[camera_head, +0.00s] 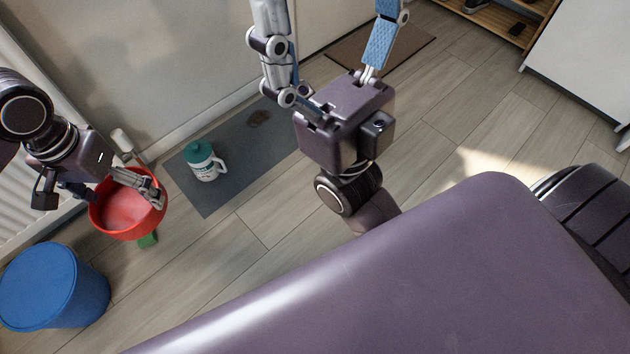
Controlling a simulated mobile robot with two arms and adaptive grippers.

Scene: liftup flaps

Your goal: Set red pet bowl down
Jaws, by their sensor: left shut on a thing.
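The red pet bowl (112,218) is at the left in the head view, beside the wall-side radiator and above the blue bin in the picture. My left gripper (150,188) is shut on the bowl at its rim, with a finger reaching across its inside. The bowl looks held off the floor, its open side facing up, but I cannot tell how high. My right gripper (328,32) is at the top middle, with its fingers spread wide and nothing between them. Its fingertips run out at the top edge of the view.
A grey mat (230,190) lies along the wall, bearing a white jug with a teal lid (204,163) and a dark patch. A blue bin (52,288) stands at lower left. A small green thing (148,240) shows below the bowl. The floor beside the mat is clear.

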